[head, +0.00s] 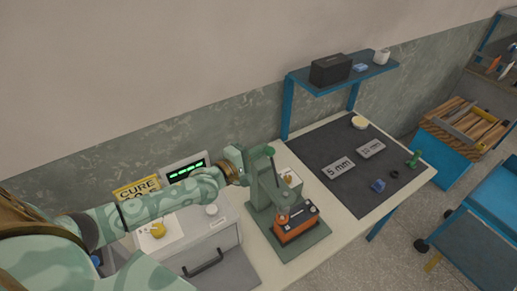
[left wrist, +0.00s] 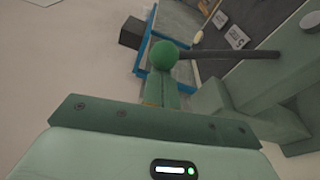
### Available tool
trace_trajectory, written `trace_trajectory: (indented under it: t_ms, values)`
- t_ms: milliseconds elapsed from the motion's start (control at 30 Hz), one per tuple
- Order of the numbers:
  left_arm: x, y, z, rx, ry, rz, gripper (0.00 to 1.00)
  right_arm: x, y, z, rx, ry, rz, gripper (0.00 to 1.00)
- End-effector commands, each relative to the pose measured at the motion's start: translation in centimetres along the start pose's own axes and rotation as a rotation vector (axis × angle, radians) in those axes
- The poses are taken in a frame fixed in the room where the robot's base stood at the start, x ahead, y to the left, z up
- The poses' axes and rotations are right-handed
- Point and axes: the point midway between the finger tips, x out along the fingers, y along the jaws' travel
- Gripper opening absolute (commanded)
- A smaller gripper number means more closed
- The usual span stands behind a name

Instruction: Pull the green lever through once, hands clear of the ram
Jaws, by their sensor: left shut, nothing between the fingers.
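The green press (head: 262,190) stands on the bench. Its lever is a dark rod ending in a round green knob (head: 268,151), raised at the top of the press. An orange and black block (head: 297,228) sits at the foot of the press, under the ram (head: 283,213). My left gripper (head: 249,160) is shut and empty, close to the left of the lever. In the left wrist view the green knob (left wrist: 164,54) shows just past the fingertips, with the lever rod (left wrist: 230,54) running right. I cannot tell whether fingers and knob touch. My right gripper is out of view.
A grey box with a handle (head: 203,259) and a display with green digits (head: 187,171) stand left of the press. A dark mat (head: 350,190) with labels and small parts lies to the right. A blue shelf (head: 345,79) hangs above the mat.

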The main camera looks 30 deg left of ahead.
Motion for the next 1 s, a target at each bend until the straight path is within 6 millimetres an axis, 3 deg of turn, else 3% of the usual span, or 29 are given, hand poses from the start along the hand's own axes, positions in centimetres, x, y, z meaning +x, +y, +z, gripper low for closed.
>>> trace_trajectory:
  t_ms: [267, 500, 1000]
  values:
    - [-0.3, 1.0, 1.9, 0.137, -0.001, 0.026, 0.0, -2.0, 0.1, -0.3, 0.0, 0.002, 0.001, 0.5]
    - [-0.8, 1.5, 4.6, 0.358, -0.001, 0.068, 0.0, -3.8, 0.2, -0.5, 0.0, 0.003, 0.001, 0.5]
    - [-1.8, 0.4, 9.7, 0.786, -0.001, 0.146, 0.0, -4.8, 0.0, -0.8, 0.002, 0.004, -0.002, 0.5]
